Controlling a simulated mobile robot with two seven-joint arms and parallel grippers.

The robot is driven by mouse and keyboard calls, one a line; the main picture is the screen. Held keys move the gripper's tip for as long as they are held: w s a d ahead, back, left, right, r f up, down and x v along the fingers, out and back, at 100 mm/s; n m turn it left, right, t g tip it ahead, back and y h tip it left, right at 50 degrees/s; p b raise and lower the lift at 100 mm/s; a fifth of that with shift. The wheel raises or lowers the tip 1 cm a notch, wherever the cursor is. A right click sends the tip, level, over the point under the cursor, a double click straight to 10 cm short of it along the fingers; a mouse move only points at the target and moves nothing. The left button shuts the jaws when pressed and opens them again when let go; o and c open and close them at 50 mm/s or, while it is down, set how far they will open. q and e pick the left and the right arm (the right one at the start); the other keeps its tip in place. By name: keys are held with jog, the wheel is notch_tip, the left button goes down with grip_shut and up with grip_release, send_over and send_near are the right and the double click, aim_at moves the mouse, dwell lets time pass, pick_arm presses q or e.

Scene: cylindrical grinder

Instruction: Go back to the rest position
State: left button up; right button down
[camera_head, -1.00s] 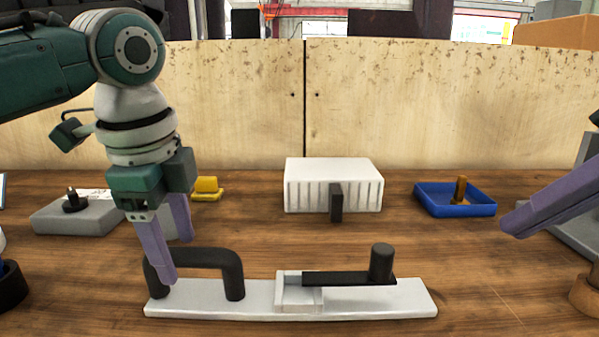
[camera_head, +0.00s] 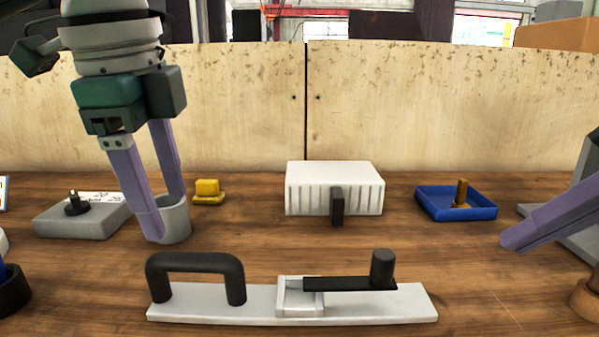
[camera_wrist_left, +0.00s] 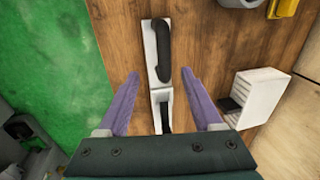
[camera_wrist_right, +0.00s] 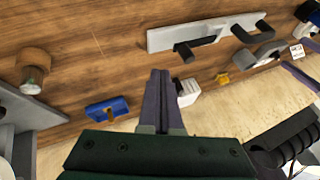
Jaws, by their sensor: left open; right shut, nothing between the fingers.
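My left gripper (camera_head: 169,218) hangs at the left of the head view, open and empty, its purple fingers in front of a grey cup (camera_head: 176,222). In the left wrist view its two fingers (camera_wrist_left: 160,80) are spread well apart. My right gripper (camera_head: 508,243) shows at the right edge of the head view. In the right wrist view its fingers (camera_wrist_right: 159,75) are together with nothing between them. A white fixture plate (camera_head: 250,303) with a black arched handle (camera_head: 195,263) and a black lever (camera_head: 350,283) lies on the table in front, apart from both grippers.
A white ribbed box (camera_head: 334,187) stands at the back middle. A blue tray (camera_head: 456,204) is right of it, a yellow piece (camera_head: 208,190) left. A grey block (camera_head: 82,221) with a black knob is at the left. Wooden panels (camera_head: 420,110) close off the back.

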pick_arm(q)
jog(key=s+d+f+n+h+p, duration=0.2)
jog(key=s+d+f+n+p, duration=0.15)
jog(key=s+n+p, duration=0.45)
jog(key=s+a+r+n+t+y+p, duration=0.1)
jog(key=s+a+r+n+p, duration=0.3)
jog(key=s, duration=0.5)
jog(key=s+a+r+n+y+p, duration=0.1)
jog(key=s+a+n+p, duration=0.35)
jog(key=s, duration=0.35)
pick_arm(e)
jog(key=s+a+r+n+g+h, duration=0.1)
jog(key=s+r+n+h, duration=0.1)
jog(key=s, duration=0.8)
jog(key=s+a+r+n+g+h, duration=0.1)
jog(key=s+n+h, duration=0.1)
jog(key=s, duration=0.8)
pick_arm(q)
notch_tip(320, 180, up, 38)
jog(key=p, duration=3.8)
jog(key=shift+d+m, duration=0.15)
jog(key=shift+m, duration=0.2)
pick_arm(e)
notch_tip(320, 180, up, 38)
jog(key=shift+w+f, duration=0.15)
